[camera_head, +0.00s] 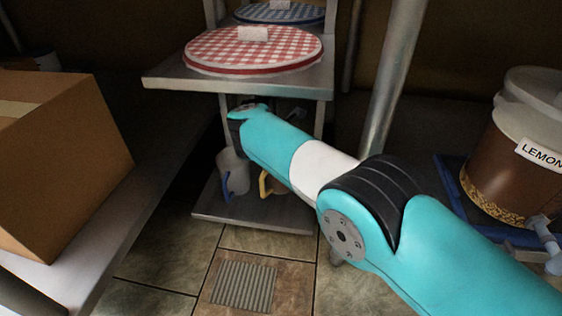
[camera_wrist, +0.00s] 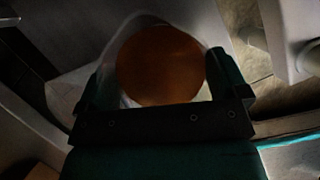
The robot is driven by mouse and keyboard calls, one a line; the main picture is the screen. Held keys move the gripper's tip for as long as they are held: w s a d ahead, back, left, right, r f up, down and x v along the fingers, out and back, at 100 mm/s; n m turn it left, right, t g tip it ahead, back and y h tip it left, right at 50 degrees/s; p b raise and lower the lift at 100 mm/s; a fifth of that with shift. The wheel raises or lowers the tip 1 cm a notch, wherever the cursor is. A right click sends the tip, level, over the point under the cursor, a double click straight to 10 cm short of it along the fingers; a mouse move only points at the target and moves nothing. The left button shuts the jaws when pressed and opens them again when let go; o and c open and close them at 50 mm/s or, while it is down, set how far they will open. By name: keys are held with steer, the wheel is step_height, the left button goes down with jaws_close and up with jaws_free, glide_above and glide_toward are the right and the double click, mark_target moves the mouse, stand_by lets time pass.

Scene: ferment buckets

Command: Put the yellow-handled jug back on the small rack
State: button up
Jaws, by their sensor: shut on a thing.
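The yellow-handled jug (camera_head: 266,184) shows in the head view at the lower shelf of the small rack (camera_head: 262,213); its yellow handle shows, but my arm covers most of its body. In the wrist view a pale, translucent round vessel, which I take to be this jug (camera_wrist: 160,62), sits between my fingers with an orange-brown round area inside. My gripper (camera_wrist: 163,82) is shut on it. The head view hides my fingers behind the arm. I cannot tell whether the jug touches the shelf. A blue-handled jug (camera_head: 234,173) stands to its left on the lower shelf.
The rack's upper shelf (camera_head: 160,82) holds a red checked lid (camera_head: 252,52) above the lower shelf. A metal post (camera_head: 392,75) stands at right. A cardboard box (camera_head: 60,160) is at left; a brown lemon-labelled bucket (camera_head: 495,170) is at right. Tiled floor lies in front.

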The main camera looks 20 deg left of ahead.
steer(key=shift+w+d, duration=0.1)
steer(key=shift+w, duration=0.15)
steer(key=shift+f+b, duration=1.55)
steer(key=shift+f, duration=0.4)
steer(key=o, duration=1)
steer(key=r+p, duration=0.2)
steer(key=p, duration=0.1)
steer(key=shift+s+p, duration=0.15)
steer(key=shift+p, duration=0.25)
steer(key=p+v, duration=0.2)
steer(key=p, duration=0.5)
steer(key=shift+s+r+p, duration=0.15)
steer(key=shift+p, duration=0.15)
steer(key=s+p, duration=0.1)
steer(key=p, duration=0.2)
steer(key=shift+s, duration=0.4)
steer(key=s+a+f+p, duration=0.1)
steer(key=s+a+p, duration=0.1)
steer(key=s+p, duration=0.5)
steer(key=s, duration=0.3)
steer(key=shift+w, duration=0.1)
